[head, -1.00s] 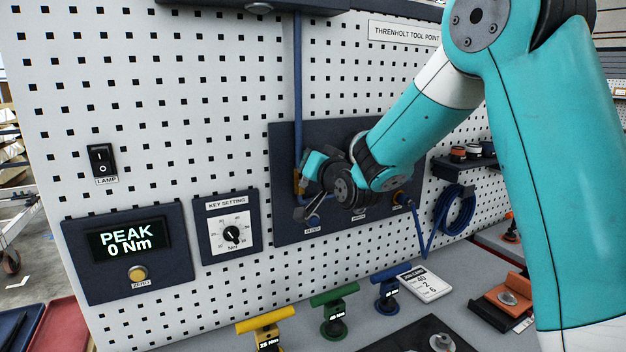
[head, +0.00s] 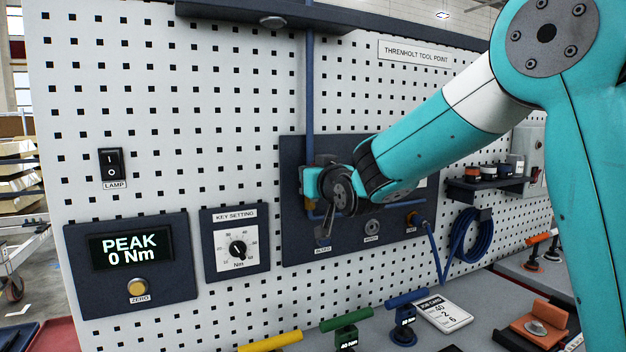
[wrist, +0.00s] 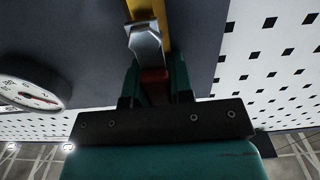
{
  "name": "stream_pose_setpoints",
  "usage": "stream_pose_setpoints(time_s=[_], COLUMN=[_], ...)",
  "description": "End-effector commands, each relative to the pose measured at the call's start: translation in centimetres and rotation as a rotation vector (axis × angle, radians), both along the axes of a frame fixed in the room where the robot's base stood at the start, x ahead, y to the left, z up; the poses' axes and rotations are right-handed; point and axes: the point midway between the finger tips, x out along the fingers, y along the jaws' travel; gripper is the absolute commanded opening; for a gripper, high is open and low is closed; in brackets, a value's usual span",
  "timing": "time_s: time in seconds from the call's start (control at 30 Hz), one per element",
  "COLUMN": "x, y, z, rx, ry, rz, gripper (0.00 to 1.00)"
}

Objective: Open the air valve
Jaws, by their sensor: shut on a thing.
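The air valve shows in the wrist view as a brass-yellow body (wrist: 148,10) with a bright metal lever piece (wrist: 145,42) and a red grip (wrist: 154,82). My gripper (wrist: 155,88) is shut on the red grip, one finger at each side of it. In the head view my gripper (head: 314,190) is at the left part of the dark blue panel (head: 295,250), beside the foot of the vertical blue pipe (head: 310,90). My wrist hides most of the valve there, and the fingertips are hard to make out.
A round gauge (wrist: 28,95) is close at the left in the wrist view. A coiled blue hose (head: 472,235) hangs right of the panel. The key setting dial (head: 237,248) and peak display (head: 130,250) are at left. Coloured T-handled tools (head: 347,330) stand on the bench below.

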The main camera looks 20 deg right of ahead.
Motion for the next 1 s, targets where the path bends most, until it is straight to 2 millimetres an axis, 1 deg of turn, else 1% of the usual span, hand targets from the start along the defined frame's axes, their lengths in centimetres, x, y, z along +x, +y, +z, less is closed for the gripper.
stream_pose_setpoints(time_s=[0.03, 0.3, 0.33, 0.43, 0.77, 0.87, 0.97, 1.0], x=[0.0, 0.0, 0.0, 0.0, -0.3, -1.3, -3.1, -4.1], y=[-0.1, 0.0, 0.0, 0.0, 0.0, 0.0, -0.1, -0.1], z=[0.7, 0.8, 0.8, 0.7, 0.3, 0.1, 0.0, 0.0], rx=[-0.009, -0.010, -0.010, -0.008, -0.005, -0.004, -0.004, -0.004], ry=[-0.017, -0.018, -0.018, -0.015, -0.007, -0.006, -0.008, -0.009], rz=[-0.003, -0.002, -0.002, -0.002, 0.000, 0.000, 0.000, 0.000], gripper=[0.00, 0.00, 0.24, 0.47, 0.47, 0.47, 0.47, 0.47])
